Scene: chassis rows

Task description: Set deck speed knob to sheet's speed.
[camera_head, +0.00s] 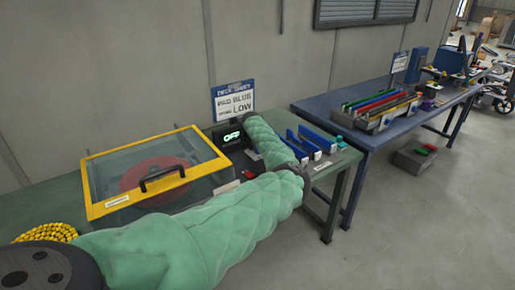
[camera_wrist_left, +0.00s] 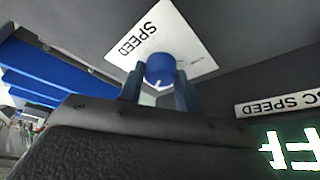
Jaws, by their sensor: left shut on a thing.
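The blue speed knob (camera_wrist_left: 160,69) sits on a white plate marked SPEED (camera_wrist_left: 150,35) in the left wrist view, with a white pointer line on its face. My left gripper (camera_wrist_left: 158,88) has its two fingers on either side of the knob and is shut on it. In the head view my green-sleeved left arm hides the gripper and knob. The sheet (camera_head: 233,102) stands at the back of the green bench and reads BLUE and LOW. The green display (camera_head: 232,136) reads OFF. My right gripper is not in view.
A yellow-framed clear lid (camera_head: 153,172) with a black handle covers a red disc. Blue upright pieces (camera_head: 312,143) stand right of my arm. A blue table (camera_head: 340,119) with a rack of coloured bars is farther right. Yellow beads (camera_head: 48,232) lie at lower left.

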